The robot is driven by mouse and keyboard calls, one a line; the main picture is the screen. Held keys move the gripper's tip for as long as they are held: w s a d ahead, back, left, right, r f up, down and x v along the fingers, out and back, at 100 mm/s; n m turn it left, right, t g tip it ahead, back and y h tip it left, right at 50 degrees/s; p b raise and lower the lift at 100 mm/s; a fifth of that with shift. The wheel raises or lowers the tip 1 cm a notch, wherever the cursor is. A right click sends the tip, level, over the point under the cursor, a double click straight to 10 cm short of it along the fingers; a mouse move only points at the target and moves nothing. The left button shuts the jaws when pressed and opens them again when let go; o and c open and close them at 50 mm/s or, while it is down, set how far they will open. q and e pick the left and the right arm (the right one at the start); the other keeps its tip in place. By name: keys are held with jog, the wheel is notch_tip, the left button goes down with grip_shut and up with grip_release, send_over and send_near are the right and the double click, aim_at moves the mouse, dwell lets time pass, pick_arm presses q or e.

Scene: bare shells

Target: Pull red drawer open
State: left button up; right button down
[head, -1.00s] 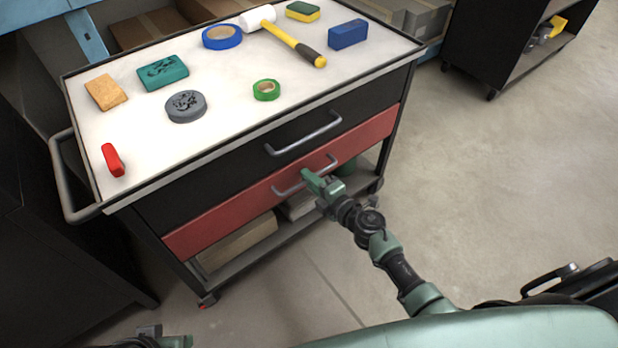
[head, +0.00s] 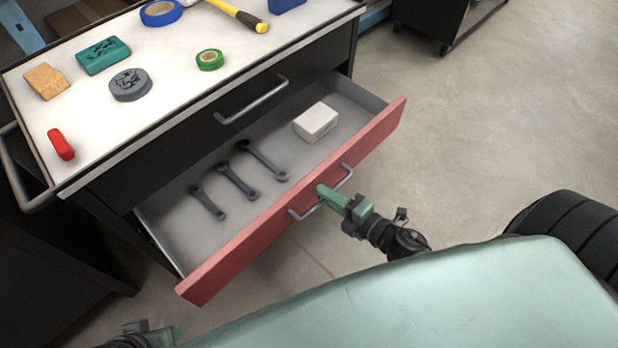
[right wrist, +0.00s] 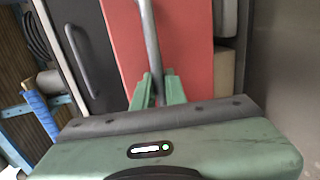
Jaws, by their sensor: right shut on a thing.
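The red drawer (head: 300,205) of the cart stands pulled well out in the head view, its grey inside showing. Its grey bar handle (head: 344,181) is on the red front. My right gripper (head: 325,192) is shut on the middle of this handle. In the right wrist view the gripper's green fingers (right wrist: 158,92) are on both sides of the handle (right wrist: 151,40), with the red front (right wrist: 190,50) behind. My left gripper (head: 160,335) shows only in part at the bottom edge of the head view; its jaws are not clear.
In the drawer lie several dark wrenches (head: 238,182) and a white box (head: 315,122). The black upper drawer (head: 215,125) is shut. The cart's white top (head: 170,120) holds tools, tape and blocks. Open floor (head: 500,130) lies to the right.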

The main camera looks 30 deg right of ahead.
jog(key=f+v, duration=0.1)
jog(key=v, duration=0.6)
jog(key=shift+f, duration=0.25)
jog(key=c, duration=1.5)
grip_release()
jog(key=shift+o, duration=0.2)
jog(key=shift+s, duration=0.1)
jog(key=v, duration=0.7)
jog(key=shift+s, duration=0.35)
jog(key=shift+d, duration=0.15)
